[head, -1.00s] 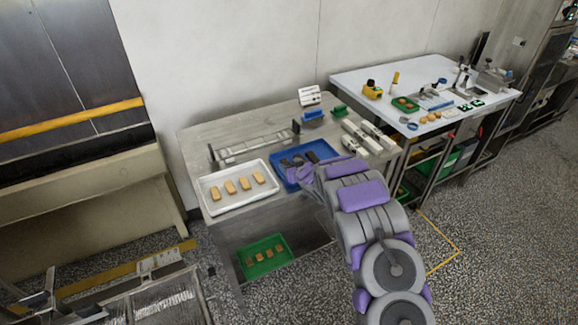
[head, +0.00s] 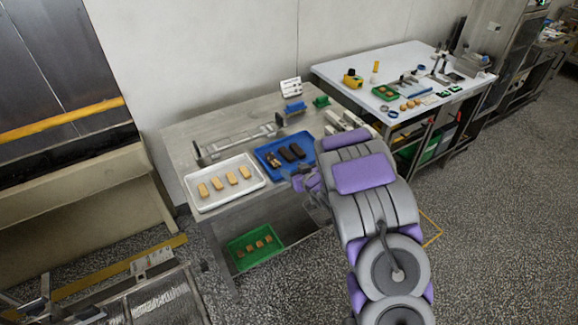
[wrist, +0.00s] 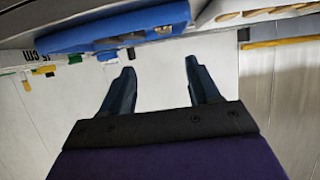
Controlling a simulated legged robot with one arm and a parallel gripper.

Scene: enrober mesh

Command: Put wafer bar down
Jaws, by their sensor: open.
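The blue tray (head: 262,150) on the metal table holds dark bars (head: 291,153). At its left lies a wafer bar (head: 274,159) that looks part tan, part dark. More tan wafer bars (head: 231,178) lie in a row on the white tray (head: 222,203) to the left. My gripper (head: 298,182) is at the front edge of the blue tray, partly hidden by my arm. In the wrist view my gripper (wrist: 160,82) is open, with nothing between its fingers. The blue tray's edge (wrist: 115,35) crosses the top of that view, apart from the fingertips.
A metal rack (head: 238,139) stands behind the trays. A small sign (head: 291,87) and blue and green blocks are at the back. A green tray (head: 236,261) with small bars sits on the lower shelf. A second table (head: 340,72) with tools stands right.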

